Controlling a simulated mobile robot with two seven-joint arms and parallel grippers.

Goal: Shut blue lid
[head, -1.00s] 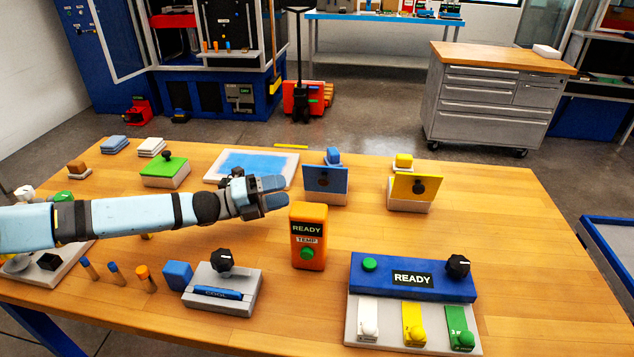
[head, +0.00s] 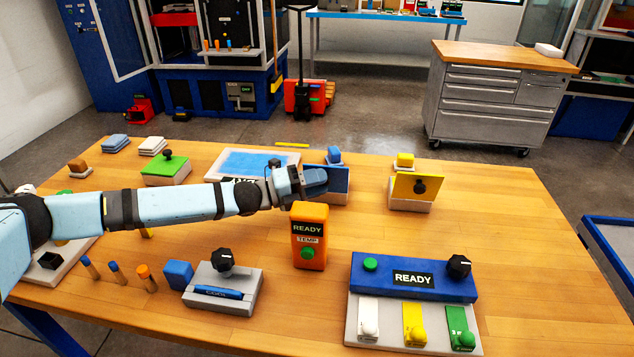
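The blue lid (head: 340,184) stands raised and tilted on its light box (head: 337,201) at the back middle of the table. My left gripper (head: 316,182) is in front of the lid's left part and hides its knob. The fingers look close together, but I cannot tell whether they touch the lid or hold anything. My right gripper is not in view.
A yellow lid (head: 418,187) stands raised on a box to the right. A green lid (head: 167,164) lies flat on a box to the left. An orange READY box (head: 309,237) stands just in front of my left gripper. A blue panel (head: 413,278) lies at front right.

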